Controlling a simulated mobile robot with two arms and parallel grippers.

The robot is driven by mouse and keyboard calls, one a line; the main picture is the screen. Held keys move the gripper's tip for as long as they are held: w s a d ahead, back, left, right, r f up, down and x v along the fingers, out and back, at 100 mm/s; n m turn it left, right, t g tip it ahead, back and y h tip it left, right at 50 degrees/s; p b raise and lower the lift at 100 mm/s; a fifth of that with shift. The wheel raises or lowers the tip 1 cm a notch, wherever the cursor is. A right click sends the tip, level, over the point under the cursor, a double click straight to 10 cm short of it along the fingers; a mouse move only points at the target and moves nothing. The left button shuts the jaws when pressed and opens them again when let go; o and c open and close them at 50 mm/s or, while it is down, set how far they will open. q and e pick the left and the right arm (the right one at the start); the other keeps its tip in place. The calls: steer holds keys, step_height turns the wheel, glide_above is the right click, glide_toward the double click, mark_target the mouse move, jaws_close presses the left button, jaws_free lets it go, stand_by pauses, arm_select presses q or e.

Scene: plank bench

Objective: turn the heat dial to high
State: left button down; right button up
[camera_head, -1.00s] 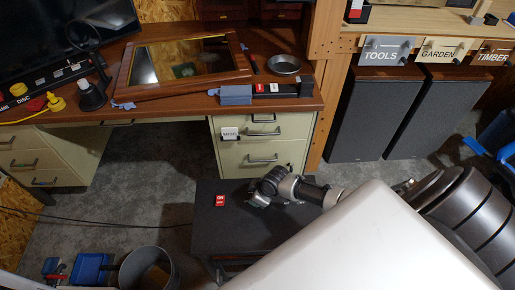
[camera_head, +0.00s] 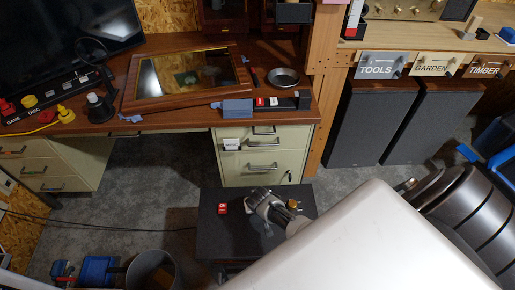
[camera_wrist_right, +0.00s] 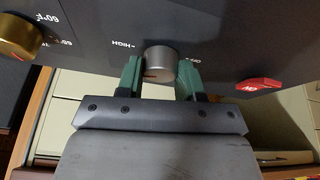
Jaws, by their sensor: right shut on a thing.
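A dark box (camera_head: 214,236) stands on the floor in front of the desk. The heat dial (camera_wrist_right: 161,54), a silver round knob with a short red mark, is on its panel. The label HIGH (camera_wrist_right: 124,44) is printed to its left in the right wrist view. My right gripper (camera_wrist_right: 160,73) has its two green fingers closed on the dial's sides. In the head view the same gripper (camera_head: 268,214) is down at the box top and hides the dial. My left gripper is not in view.
A gold knob (camera_wrist_right: 19,37) sits left of the dial in the right wrist view, and a red ON switch (camera_wrist_right: 260,85) sits right of it. Behind the box is a cream drawer unit (camera_head: 263,166). A grey bin (camera_head: 151,271) stands on the floor at left.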

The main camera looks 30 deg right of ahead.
steer(key=shift+m+g+h+b, duration=0.5)
steer(key=shift+m+h, duration=0.2)
steer(key=shift+m, duration=1.4)
steer(key=shift+d, duration=0.1)
steer(key=o, duration=0.9)
steer(key=shift+r, duration=0.1)
steer(key=shift+s+a+r+p, duration=0.1)
steer(key=shift+a+r+p, duration=0.1)
steer(key=shift+r+p, duration=0.1)
steer(key=p+v, duration=0.3)
steer(key=v, duration=0.7)
